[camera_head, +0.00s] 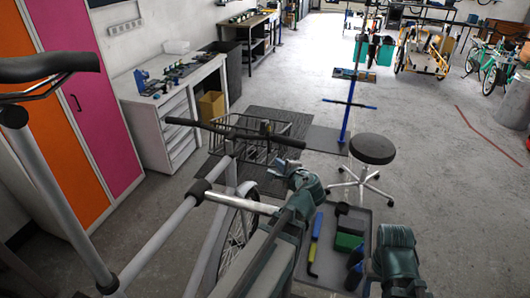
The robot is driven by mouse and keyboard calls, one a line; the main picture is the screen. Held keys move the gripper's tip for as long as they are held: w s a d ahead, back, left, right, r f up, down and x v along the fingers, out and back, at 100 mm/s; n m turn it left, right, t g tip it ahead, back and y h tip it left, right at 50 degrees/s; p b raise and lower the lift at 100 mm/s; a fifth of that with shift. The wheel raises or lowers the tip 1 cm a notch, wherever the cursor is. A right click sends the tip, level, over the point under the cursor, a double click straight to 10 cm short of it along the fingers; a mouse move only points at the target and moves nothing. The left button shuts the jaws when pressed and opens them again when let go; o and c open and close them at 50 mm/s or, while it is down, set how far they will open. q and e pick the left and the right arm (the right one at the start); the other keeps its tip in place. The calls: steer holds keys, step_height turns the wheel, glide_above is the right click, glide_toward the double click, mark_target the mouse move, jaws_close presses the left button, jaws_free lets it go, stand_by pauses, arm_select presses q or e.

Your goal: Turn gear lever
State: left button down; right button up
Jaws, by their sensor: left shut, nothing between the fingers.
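A cargo bike stands in front of me, with a dark handlebar (240,132) across its front and a wire basket (236,146) beyond it. A small dark part sits on the bar near its right side, but I cannot tell whether it is the gear lever.
A grey tray (312,272) with tools and a green box (347,243) lies at the lower middle. A black stool (372,149) stands beyond it. A white workbench (181,112) and orange and pink lockers (104,92) line the left. Open floor lies to the right.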

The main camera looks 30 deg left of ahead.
mark_target(270, 153)
arm_select(q)
steer(key=b+x, duration=0.5)
steer(key=x, duration=0.9)
steer(key=shift+w+d, duration=0.25)
steer(key=shift+d, duration=0.05)
steer(key=shift+d, duration=0.25)
steer(key=shift+a, duration=0.1)
steer(key=shift+a+f, duration=0.1)
steer(key=shift+d, duration=0.2)
